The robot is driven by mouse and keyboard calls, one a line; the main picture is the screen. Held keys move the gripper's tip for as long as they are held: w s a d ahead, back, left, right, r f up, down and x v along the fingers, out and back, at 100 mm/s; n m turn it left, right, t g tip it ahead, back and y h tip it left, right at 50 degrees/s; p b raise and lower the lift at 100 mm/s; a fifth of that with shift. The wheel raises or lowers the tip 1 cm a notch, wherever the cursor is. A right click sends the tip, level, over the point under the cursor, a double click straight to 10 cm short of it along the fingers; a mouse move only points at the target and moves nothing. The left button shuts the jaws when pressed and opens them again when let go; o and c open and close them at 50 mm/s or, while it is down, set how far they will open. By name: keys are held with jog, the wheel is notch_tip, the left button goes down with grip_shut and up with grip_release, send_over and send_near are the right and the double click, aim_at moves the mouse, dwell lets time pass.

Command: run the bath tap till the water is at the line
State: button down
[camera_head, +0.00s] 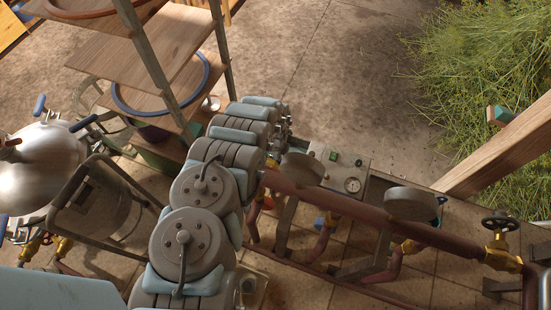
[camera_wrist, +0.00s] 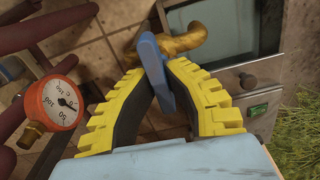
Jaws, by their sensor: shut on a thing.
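In the wrist view, my gripper (camera_wrist: 163,66) has two yellow ridged fingers with dark inner pads. Its fingertips are shut on a blue lever (camera_wrist: 151,52), which stands between them. A brass tap body (camera_wrist: 184,41) lies just beyond the lever and appears to belong to it. No water or level line can be made out. In the head view my own arm hides the gripper and the tap.
An orange-rimmed gauge (camera_wrist: 60,103) is left of the fingers. In the head view, a brown pipe (camera_head: 370,212) and a brass valve (camera_head: 499,250) run right. A steel still (camera_head: 40,170) and wooden shelves (camera_head: 150,50) stand left. Cut herbs (camera_head: 480,80) lie at upper right.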

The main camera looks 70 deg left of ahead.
jog(key=c, duration=1.1)
grip_release()
jog(key=shift+r, duration=0.1)
jog(key=shift+r, duration=4.2)
jog(key=shift+w+a+r, duration=0.1)
jog(key=shift+a+r, duration=0.05)
jog(key=shift+r, duration=0.4)
jog(key=shift+w+a+r, duration=0.1)
jog(key=shift+r, duration=0.4)
jog(key=shift+s+d+r, duration=0.2)
jog(key=shift+r, duration=0.35)
jog(key=shift+r, duration=0.1)
